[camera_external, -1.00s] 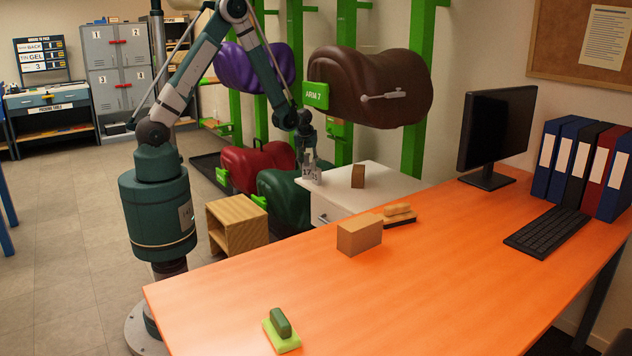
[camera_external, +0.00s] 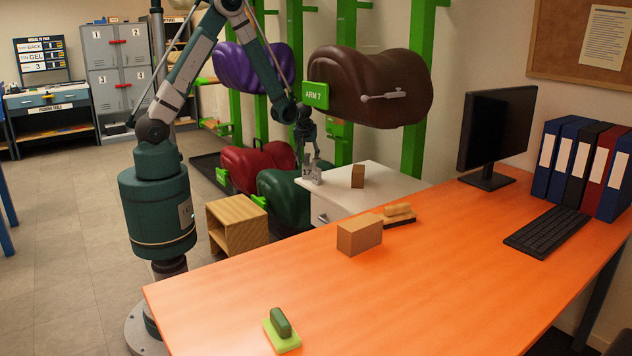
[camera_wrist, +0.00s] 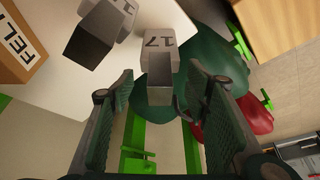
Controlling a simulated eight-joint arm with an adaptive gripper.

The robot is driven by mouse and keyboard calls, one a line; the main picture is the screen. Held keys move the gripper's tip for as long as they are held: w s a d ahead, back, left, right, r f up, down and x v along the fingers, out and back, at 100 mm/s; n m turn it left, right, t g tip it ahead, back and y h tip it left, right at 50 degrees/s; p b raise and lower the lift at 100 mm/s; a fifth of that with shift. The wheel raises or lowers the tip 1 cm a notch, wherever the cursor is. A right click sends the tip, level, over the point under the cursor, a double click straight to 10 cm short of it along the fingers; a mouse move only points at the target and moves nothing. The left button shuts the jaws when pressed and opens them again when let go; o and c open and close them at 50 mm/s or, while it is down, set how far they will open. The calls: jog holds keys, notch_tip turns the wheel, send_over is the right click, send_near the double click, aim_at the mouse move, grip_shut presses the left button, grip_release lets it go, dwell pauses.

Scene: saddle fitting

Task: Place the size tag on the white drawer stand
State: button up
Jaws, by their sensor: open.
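A grey size tag marked 17 (camera_wrist: 160,48) stands near the edge of the white drawer stand (camera_wrist: 60,85) in the wrist view. A second grey tag (camera_wrist: 105,25) stands beside it on the left. In the external view the two tags (camera_external: 314,174) sit close together at the stand's left end (camera_external: 350,205). My gripper (camera_wrist: 159,72) is open, one finger on each side of the 17 tag's line, with visible gaps. In the external view my gripper (camera_external: 309,156) is just above the tags, and its fingertips partly overlap them.
A brown block (camera_external: 358,176), labelled FEL in the wrist view (camera_wrist: 20,45), stands on the drawer stand. Green (camera_external: 285,195) and red (camera_external: 258,167) saddles are beside the stand. The brown saddle (camera_external: 370,85) hangs above it. The orange desk (camera_external: 400,290) is in front.

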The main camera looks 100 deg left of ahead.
jog(key=p+v, duration=0.1)
jog(key=v, duration=0.7)
jog(key=shift+r+p, duration=0.3)
jog(key=shift+p, duration=0.05)
